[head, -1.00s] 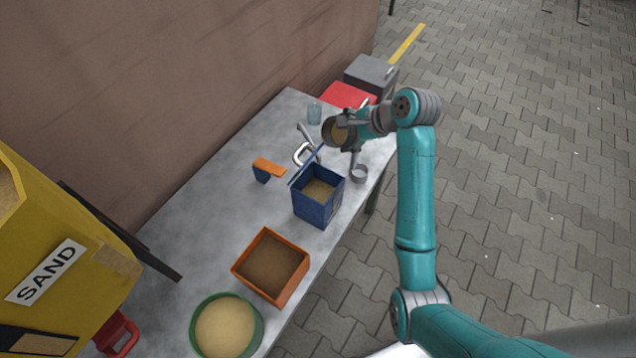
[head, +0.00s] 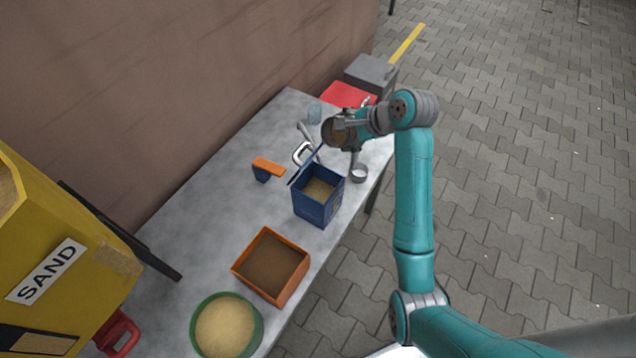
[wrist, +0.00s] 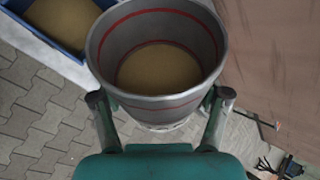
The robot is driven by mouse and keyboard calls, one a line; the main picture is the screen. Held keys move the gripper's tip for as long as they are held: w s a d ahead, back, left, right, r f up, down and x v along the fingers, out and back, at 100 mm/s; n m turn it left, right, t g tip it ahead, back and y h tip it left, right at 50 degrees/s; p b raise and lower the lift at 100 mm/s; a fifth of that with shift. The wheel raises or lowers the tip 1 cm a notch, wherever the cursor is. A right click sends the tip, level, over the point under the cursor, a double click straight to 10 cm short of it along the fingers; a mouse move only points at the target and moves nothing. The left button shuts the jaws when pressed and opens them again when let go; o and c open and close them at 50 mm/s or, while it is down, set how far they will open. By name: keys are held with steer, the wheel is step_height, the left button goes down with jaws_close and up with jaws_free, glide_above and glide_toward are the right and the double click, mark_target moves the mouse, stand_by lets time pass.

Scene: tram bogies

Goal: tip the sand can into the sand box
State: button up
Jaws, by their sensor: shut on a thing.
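My gripper (wrist: 160,98) is shut on the sand can (wrist: 162,115), with one finger on each side. The can is a grey metal cup with red lines inside and pale sand (wrist: 158,68) at its bottom. In the head view the can (head: 333,134) is held above the far part of the table, behind the blue box (head: 318,207). The blue box is open, holds sand, and has its lid raised at the back left. A corner of it shows at the top left of the wrist view (wrist: 75,47). A large yellow container marked SAND (head: 60,240) stands at the left.
On the table (head: 205,220) stand an orange bin (head: 290,293) with brown contents, a green bowl (head: 258,335) with sand, an orange-handled tool (head: 267,166), a small grey ring-like cup (head: 359,177) and a glass jar (head: 314,113). Red (head: 345,95) and grey (head: 371,70) boxes are at the far end.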

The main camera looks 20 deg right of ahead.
steer(key=shift+r+n+t+h+p, duration=0.55)
steer(key=shift+r+h, duration=0.45)
steer(key=shift+h, duration=0.3)
stand_by(3.4)
steer(key=shift+s+a+r+n+h, duration=0.3)
steer(key=shift+a+r+h, duration=0.15)
steer(key=shift+a, duration=0.25)
stand_by(1.3)
steer(key=shift+s+a+r+t+h, duration=0.1)
steer(key=shift+a+r+t+h, duration=0.1)
steer(key=shift+t+h, duration=0.15)
stand_by(1.0)
